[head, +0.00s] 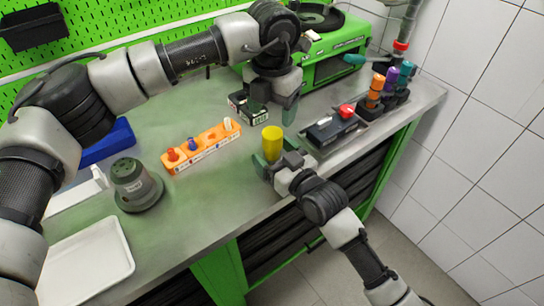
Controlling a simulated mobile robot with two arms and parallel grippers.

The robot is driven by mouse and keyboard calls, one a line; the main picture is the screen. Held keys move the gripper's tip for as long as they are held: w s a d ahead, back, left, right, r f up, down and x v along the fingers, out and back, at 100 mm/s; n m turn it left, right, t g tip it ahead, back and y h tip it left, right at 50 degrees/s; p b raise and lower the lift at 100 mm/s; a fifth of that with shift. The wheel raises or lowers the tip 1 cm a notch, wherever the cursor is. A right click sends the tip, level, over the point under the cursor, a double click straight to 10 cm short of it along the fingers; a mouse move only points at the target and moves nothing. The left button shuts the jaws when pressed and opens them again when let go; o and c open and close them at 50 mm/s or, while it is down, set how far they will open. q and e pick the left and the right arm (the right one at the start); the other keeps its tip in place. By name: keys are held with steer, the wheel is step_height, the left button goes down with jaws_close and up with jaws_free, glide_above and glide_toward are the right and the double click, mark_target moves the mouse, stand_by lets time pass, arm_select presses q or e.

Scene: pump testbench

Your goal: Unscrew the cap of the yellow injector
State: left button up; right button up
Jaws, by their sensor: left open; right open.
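The yellow injector (272,140) shows as an upright yellow cylinder near the front edge of the bench. Its lower part is hidden by my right gripper, and I cannot make out a separate cap. My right gripper (268,164) is open, low at the injector's base, with a green finger at its left side; I cannot tell whether they touch. My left gripper (271,112) is open and empty, pointing down behind and above the injector, with its two fingers apart.
An orange rack (201,148) holds several small coloured parts. A grey round device (135,184), a white tray (88,262) and a blue bin (107,142) are at left. A black box with a red knob (335,129) and coloured injectors (376,87) stand right. A green machine (330,58) is behind.

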mark_target(272, 133)
jaws_close()
arm_select(q)
steer(key=m, duration=1.3)
steer(key=shift+m, duration=0.4)
steer(key=m, duration=0.6)
steer(key=shift+m, duration=0.3)
steer(key=m, duration=0.6)
steer(key=shift+m, duration=0.3)
steer(key=shift+f, duration=4)
steer(key=shift+c, duration=0.3)
